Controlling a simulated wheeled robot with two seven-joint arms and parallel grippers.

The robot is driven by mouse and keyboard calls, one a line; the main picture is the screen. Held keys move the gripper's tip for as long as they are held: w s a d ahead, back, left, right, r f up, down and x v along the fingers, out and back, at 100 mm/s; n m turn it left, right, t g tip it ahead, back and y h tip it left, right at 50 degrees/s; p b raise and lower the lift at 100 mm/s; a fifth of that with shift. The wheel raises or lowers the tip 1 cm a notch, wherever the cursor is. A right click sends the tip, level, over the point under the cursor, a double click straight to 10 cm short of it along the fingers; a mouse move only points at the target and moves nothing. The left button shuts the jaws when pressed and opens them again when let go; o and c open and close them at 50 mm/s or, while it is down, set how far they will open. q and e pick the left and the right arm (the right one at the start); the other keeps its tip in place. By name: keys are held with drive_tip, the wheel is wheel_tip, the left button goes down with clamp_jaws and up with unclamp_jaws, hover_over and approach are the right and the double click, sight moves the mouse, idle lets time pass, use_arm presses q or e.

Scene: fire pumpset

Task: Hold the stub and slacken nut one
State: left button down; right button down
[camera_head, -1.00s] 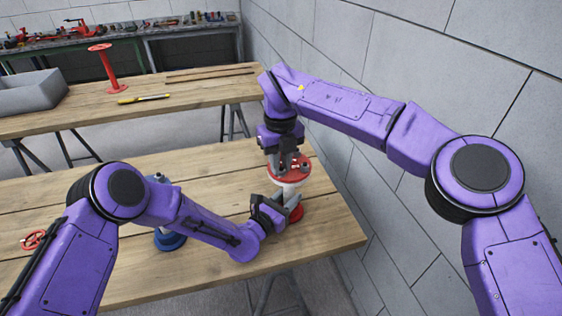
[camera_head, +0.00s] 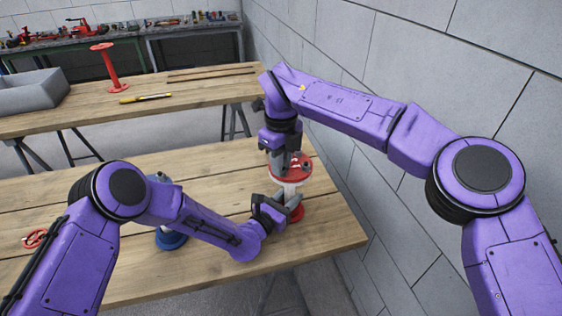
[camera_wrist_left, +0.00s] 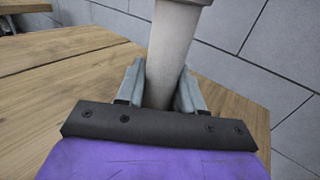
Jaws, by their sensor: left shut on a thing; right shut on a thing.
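The stub (camera_head: 291,171) stands upright at the right end of the near table, with a red top flange and a red foot. Its pale pipe (camera_wrist_left: 171,55) fills the space between my left fingers in the left wrist view. My left gripper (camera_head: 284,201) is shut on this pipe from the side, below the top flange. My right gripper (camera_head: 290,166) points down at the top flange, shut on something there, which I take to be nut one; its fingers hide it. A small part shows on the flange's right side.
A blue-based part (camera_head: 170,238) stands behind my left forearm, and a red handwheel (camera_head: 35,238) lies at the near table's left. The far table holds a red stand (camera_head: 107,70), a yellow tool (camera_head: 145,98) and a grey bin (camera_head: 28,92). A block wall (camera_head: 400,220) rises close on the right.

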drive_tip(key=c, duration=1)
unclamp_jaws()
drive_tip(key=shift+r, duration=0.15)
wheel_tip(320, 180, up, 12)
drive_tip(key=shift+f, duration=0.1)
use_arm(q)
drive_tip(key=c, duration=0.6)
unclamp_jaws()
drive_tip(key=shift+s+a, duration=0.1)
